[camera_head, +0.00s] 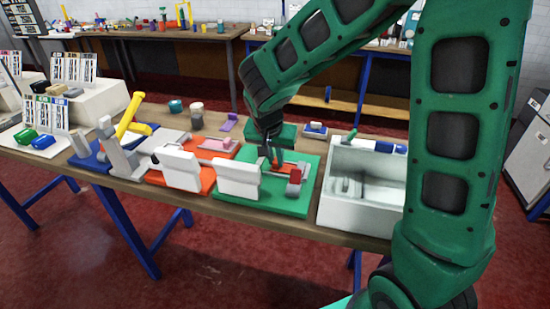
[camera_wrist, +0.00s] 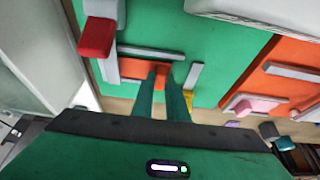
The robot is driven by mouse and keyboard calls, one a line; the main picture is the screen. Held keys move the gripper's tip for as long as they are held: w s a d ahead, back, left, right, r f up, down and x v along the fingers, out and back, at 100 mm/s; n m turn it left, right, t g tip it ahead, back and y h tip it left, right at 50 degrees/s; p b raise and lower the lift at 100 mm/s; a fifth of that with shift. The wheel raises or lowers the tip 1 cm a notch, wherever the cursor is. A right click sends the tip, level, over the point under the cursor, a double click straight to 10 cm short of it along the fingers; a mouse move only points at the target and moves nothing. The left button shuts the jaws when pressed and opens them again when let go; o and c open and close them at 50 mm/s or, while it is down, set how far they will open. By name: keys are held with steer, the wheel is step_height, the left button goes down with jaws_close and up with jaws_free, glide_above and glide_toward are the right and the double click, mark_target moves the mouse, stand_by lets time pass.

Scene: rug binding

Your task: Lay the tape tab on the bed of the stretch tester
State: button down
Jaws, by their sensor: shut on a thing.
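The orange tape tab (camera_wrist: 133,68) is between my gripper's fingertips (camera_wrist: 160,72). In the wrist view it lies over the green base of a bench device, which I take as the stretch tester (camera_wrist: 225,60), beside a grey bar (camera_wrist: 150,52). In the head view my gripper (camera_head: 273,160) points down over the green device (camera_head: 300,206), and the orange tab (camera_head: 287,168) shows just right of the fingers. I cannot tell whether the tab touches the bed. A red-ended clamp (camera_head: 294,182) stands to its right, and it also shows in the wrist view (camera_wrist: 97,37).
An orange-based device (camera_head: 208,185) with a pink piece (camera_head: 217,144) stands left of the green one. A white bin (camera_head: 361,216) stands close on the right. A blue device with a yellow lever (camera_head: 132,118) is farther left. Small cups stand behind.

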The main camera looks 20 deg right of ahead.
steer(key=shift+f, duration=0.1)
steer(key=c, duration=1.7)
jaws_free()
steer(key=shift+c, duration=0.2)
steer(key=v, duration=1.2)
steer(key=shift+s, duration=0.15)
